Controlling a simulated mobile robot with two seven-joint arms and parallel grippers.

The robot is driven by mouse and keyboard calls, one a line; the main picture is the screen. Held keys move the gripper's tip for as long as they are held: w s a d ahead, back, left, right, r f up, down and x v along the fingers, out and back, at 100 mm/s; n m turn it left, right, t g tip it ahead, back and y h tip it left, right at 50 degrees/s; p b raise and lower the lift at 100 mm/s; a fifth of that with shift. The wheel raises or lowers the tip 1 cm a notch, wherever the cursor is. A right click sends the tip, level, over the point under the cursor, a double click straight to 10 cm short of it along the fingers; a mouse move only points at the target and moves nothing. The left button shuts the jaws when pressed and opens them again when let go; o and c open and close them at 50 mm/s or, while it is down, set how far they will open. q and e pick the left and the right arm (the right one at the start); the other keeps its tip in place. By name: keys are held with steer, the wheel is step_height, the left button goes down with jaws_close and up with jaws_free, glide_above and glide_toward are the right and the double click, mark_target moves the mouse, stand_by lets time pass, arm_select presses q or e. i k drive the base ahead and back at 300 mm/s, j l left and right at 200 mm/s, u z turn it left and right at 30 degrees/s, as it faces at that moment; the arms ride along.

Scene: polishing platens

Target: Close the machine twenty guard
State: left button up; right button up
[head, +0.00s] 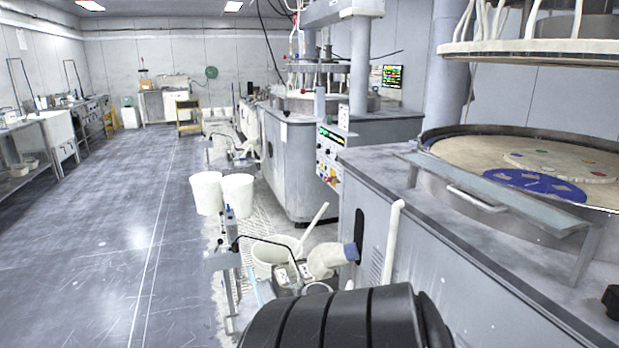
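The near polishing machine (440,255) is a grey cabinet on the right. A round platen (470,152) sits in its top, with a blue disc (535,184) and a pale disc (560,160) with coloured spots on it. A long flat grey-blue guard panel (500,192) runs along the front edge of the top on end supports. Neither gripper shows; a black ribbed arm part of mine fills the bottom middle.
A small black part (611,301) is cut off at the right edge. White buckets (206,192), a pale tub (272,258) and a small metal stand (228,255) are left of the cabinet. A second machine (300,160) stands behind. The floor (100,250) on the left is clear.

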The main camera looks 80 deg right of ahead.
mark_target(557, 219)
steer(key=z, duration=3.3)
